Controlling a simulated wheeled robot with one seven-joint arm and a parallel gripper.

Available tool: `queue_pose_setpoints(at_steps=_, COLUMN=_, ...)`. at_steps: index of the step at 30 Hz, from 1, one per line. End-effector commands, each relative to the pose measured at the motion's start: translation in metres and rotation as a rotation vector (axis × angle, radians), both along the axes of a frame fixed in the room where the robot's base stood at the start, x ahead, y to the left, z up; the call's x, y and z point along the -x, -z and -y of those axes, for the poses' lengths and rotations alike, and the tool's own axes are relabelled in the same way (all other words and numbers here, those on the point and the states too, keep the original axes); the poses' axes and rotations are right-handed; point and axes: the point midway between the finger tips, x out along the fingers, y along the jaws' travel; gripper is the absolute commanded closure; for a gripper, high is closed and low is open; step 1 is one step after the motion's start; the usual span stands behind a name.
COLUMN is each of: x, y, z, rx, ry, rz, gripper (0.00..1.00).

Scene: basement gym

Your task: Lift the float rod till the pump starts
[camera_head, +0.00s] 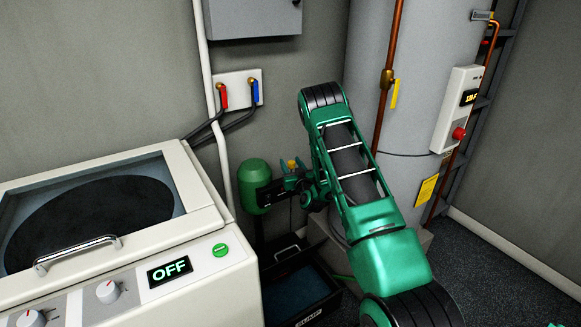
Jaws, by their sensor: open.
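The green pump (254,176) stands upright beside the washer's right corner, above a black sump basin (318,312) labelled "SUMP". My gripper (267,194) reaches in from the right, pointing left, with its dark fingers close to the pump's right side. It is open. I cannot tell whether it touches the pump. A small yellow piece (292,164) shows just above the gripper; I cannot tell whether it belongs to the rod or to my gripper. The float rod cannot be made out clearly; my gripper and arm cover part of that area.
The white washer (228,277) fills the left, its display (170,272) reading "OFF". The grey water heater (433,70) with copper pipes stands close behind my arm. Open floor (500,280) lies at right.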

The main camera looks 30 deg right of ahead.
Motion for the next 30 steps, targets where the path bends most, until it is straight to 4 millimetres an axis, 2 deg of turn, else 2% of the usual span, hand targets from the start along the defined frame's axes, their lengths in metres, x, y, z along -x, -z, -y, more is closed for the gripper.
queue_pose_setpoints(at_steps=2, x=0.000, y=0.000, z=0.000, rx=0.000, ry=0.000, rz=0.000, gripper=0.56)
queue_pose_setpoints(at_steps=6, x=0.000, y=0.000, z=0.000, rx=0.000, ry=0.000, rz=0.000, gripper=0.89)
queue_pose_setpoints(at_steps=8, x=0.000, y=0.000, z=0.000, rx=0.000, ry=0.000, rz=-0.001, gripper=1.00)
queue_pose_setpoints(at_steps=14, x=0.000, y=-0.004, z=-0.001, rx=0.000, ry=-0.001, rz=0.000, gripper=1.00)
queue_pose_setpoints(at_steps=22, x=0.000, y=-0.031, z=-0.001, rx=-0.002, ry=-0.001, rz=0.000, gripper=1.00)
queue_pose_setpoints(at_steps=30, x=0.000, y=-0.033, z=-0.002, rx=-0.003, ry=-0.002, rz=-0.002, gripper=1.00)
